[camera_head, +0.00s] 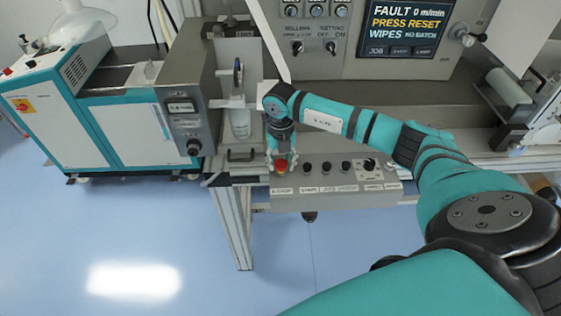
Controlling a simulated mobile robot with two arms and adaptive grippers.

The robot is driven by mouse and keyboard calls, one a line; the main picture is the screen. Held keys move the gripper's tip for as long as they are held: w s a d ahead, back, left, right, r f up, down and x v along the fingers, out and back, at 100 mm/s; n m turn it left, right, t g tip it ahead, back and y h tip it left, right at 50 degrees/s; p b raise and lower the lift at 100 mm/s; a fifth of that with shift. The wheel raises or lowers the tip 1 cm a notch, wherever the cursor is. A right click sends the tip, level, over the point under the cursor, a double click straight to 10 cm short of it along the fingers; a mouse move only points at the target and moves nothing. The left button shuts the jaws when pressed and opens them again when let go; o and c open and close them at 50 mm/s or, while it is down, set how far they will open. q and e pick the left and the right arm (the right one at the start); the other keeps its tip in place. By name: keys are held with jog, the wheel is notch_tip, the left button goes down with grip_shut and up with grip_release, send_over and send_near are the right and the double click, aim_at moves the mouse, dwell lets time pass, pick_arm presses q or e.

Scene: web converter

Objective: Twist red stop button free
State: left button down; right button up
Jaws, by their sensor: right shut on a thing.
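The red stop button (281,165) sits at the left end of the grey control panel (320,198), above a label that seems to read E-STOP. My right gripper (281,160) points down over the button from the teal arm that comes in from the right. Its fingers are on either side of the red cap and shut on it. Part of the button is hidden by the fingers. My left gripper is not in view.
Several black buttons (326,167) and a knob (370,164) run along the panel to the right of the gripper. A screen (408,30) above reads FAULT, PRESS RESET. A teal and white cabinet (120,135) stands at left. The blue floor in front is clear.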

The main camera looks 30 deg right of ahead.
aim_at(281, 162)
jog(key=shift+w+r, duration=0.1)
jog(key=shift+r, duration=0.1)
dwell(0.3)
jog(key=o, duration=1.1)
jog(key=shift+f, duration=0.1)
jog(key=shift+o, duration=0.2)
notch_tip(281, 162, up, 12)
